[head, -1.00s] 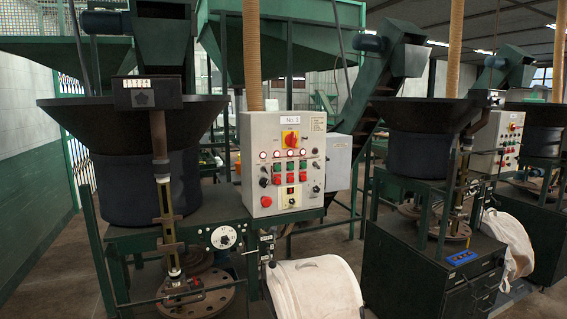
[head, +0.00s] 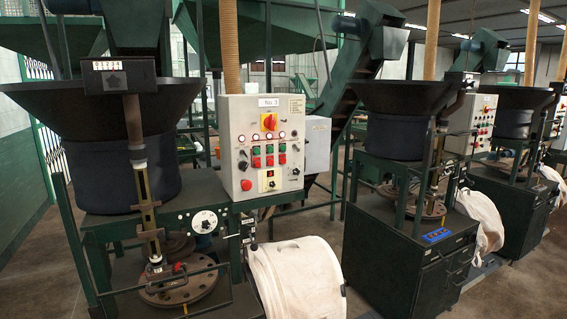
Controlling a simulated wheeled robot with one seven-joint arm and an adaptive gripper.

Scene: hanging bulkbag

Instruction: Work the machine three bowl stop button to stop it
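The grey control panel of machine three (head: 232,140) stands left of centre, with a "No. 3" label (head: 268,101) on top. A red rotary switch on a yellow plate (head: 269,121) sits below the label. Under it are a row of lamps, a row of green buttons (head: 269,150) and a row of red buttons (head: 269,161). A larger red button (head: 246,185) is at the lower left of the panel. The small button labels are unreadable, so I cannot tell which is the bowl stop. The black bowl (head: 80,108) is left of the panel. My gripper is not in view.
A white bulk bag (head: 297,278) bulges out below the panel. A green frame with a round dial (head: 204,222) stands beneath the bowl. A second machine with a dark cabinet (head: 400,255) is to the right. Bare floor (head: 325,225) shows between the machines.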

